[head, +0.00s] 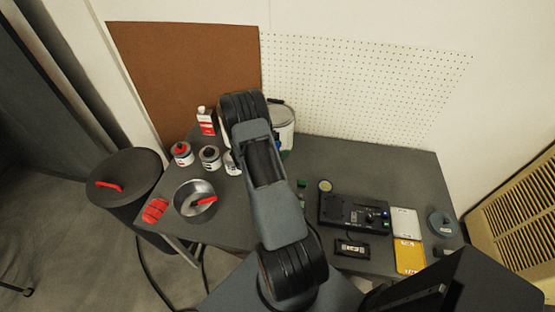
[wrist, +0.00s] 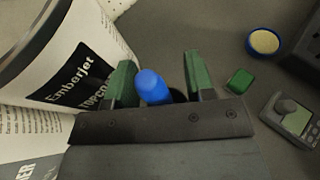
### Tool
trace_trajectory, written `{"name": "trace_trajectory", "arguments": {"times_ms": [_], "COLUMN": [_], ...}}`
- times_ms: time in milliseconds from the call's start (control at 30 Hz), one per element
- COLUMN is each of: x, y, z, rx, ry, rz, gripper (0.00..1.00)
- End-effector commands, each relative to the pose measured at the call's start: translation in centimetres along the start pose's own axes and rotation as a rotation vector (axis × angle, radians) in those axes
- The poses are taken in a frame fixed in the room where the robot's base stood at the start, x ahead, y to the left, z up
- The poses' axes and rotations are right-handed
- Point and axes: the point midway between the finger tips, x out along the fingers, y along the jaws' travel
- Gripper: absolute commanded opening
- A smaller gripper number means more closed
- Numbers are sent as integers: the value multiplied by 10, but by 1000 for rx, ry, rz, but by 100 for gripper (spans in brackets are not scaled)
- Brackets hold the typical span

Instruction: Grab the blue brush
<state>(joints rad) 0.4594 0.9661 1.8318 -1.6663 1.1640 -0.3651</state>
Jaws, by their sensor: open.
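The blue brush shows in the wrist view as a rounded blue end (wrist: 152,86). It lies between the two green fingers of my gripper (wrist: 157,64), nearer the left finger. The fingers are apart, and I cannot tell whether either touches it. The rest of the brush is hidden behind my gripper's dark plate. In the head view my own arm covers most of this spot.
A large white paint can (wrist: 75,65) stands close left of my gripper. A green block (wrist: 240,80), a round blue-rimmed tin (wrist: 263,41) and a small meter (wrist: 290,117) are right. The grey table (head: 345,165) also holds a metal pot (head: 183,204) and a black device (head: 345,208).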

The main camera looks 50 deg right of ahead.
Motion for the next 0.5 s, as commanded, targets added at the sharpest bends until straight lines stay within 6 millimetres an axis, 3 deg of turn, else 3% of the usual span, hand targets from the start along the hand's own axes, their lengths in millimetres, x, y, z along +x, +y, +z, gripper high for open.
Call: {"name": "trace_trajectory", "arguments": {"times_ms": [100,500], "x": [0,0], "y": [0,0], "z": [0,0], "rx": [0,0], "ry": [0,0], "rz": [0,-1], "gripper": [49,11]}}
